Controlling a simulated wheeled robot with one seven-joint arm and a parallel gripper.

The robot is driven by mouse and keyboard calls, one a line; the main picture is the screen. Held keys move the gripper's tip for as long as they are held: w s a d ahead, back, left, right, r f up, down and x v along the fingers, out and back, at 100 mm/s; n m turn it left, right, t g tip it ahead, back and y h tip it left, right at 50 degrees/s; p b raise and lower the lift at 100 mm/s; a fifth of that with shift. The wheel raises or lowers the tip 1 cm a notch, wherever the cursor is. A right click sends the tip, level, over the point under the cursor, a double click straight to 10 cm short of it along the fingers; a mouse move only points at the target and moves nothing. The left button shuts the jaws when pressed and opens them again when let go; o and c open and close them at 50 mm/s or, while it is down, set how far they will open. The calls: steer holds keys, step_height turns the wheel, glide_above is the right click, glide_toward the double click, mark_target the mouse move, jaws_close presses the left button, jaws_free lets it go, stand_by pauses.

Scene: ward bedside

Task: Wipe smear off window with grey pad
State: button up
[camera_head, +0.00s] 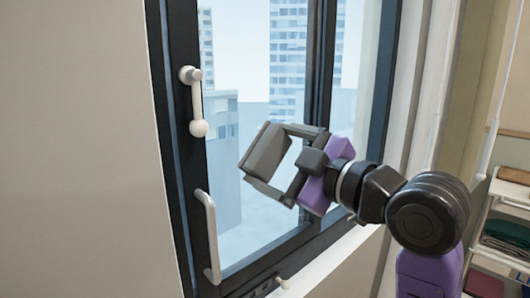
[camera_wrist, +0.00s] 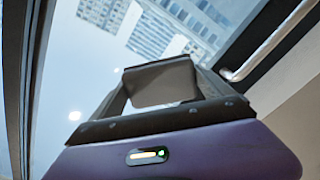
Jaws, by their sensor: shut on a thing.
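My gripper (camera_head: 277,166) is shut on the grey pad (camera_head: 266,150), a thick block held tilted in front of the window glass (camera_head: 235,175). In the wrist view the pad (camera_wrist: 160,83) sits between my gripper's fingers (camera_wrist: 160,95), with glass and buildings behind it. I cannot tell whether the pad touches the glass. The window has a dark frame. A hazy pale area shows on the lower glass, but I cannot make out a clear smear; the pad and gripper hide part of the pane.
A white lever handle (camera_head: 196,105) and a white pull bar (camera_head: 209,235) stand out at the window's left frame. A pale sill (camera_head: 335,262) runs below. A shelf unit (camera_head: 505,205) with folded cloths stands at the far right. A plain wall (camera_head: 75,150) fills the left.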

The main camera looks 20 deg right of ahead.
steer(key=shift+s+d, duration=0.1)
steer(key=shift+s, duration=0.05)
steer(key=shift+v, duration=1.45)
steer(key=shift+f, duration=0.1)
